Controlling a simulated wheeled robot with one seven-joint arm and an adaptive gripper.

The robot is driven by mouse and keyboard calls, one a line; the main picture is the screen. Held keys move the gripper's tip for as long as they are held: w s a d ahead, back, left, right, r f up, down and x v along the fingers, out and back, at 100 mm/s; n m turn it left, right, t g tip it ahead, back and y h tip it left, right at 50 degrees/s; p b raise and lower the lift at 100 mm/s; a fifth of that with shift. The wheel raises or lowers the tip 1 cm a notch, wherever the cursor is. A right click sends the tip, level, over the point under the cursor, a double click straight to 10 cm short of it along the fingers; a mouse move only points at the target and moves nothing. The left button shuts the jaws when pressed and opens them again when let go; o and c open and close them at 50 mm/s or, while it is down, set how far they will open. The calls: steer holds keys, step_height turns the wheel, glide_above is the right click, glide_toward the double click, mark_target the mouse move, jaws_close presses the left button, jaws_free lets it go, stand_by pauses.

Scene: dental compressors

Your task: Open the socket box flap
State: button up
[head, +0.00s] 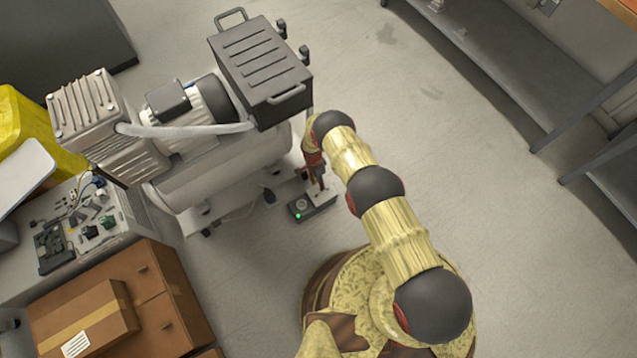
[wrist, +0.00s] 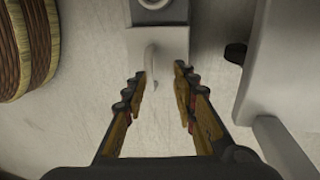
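The socket box (head: 311,207) is a small dark grey box low beside the compressor, with a round knob and a lit green light on top. In the wrist view its light grey flap (wrist: 172,42) shows ahead of my fingers, with a thin curved handle (wrist: 150,62) on its left part. The flap looks shut. My gripper (wrist: 160,74) is open, its two fingers apart, with the handle's near end between the fingertips, closer to the left one. I see no clear contact. In the head view my gripper (head: 317,184) is over the box's far side, hiding part of it.
The compressor (head: 215,165) with its dark ribbed box (head: 262,65) stands just left of and behind the socket box. Cardboard boxes (head: 120,310) and an electronics bench (head: 85,230) are at left. A grey shelf (head: 490,60) is at right. The floor between is clear.

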mark_target(317, 186)
steer(key=d+v, duration=0.1)
steer(key=v, duration=0.6)
steer(key=shift+a+r, duration=0.25)
steer(key=shift+a, duration=0.25)
stand_by(0.3)
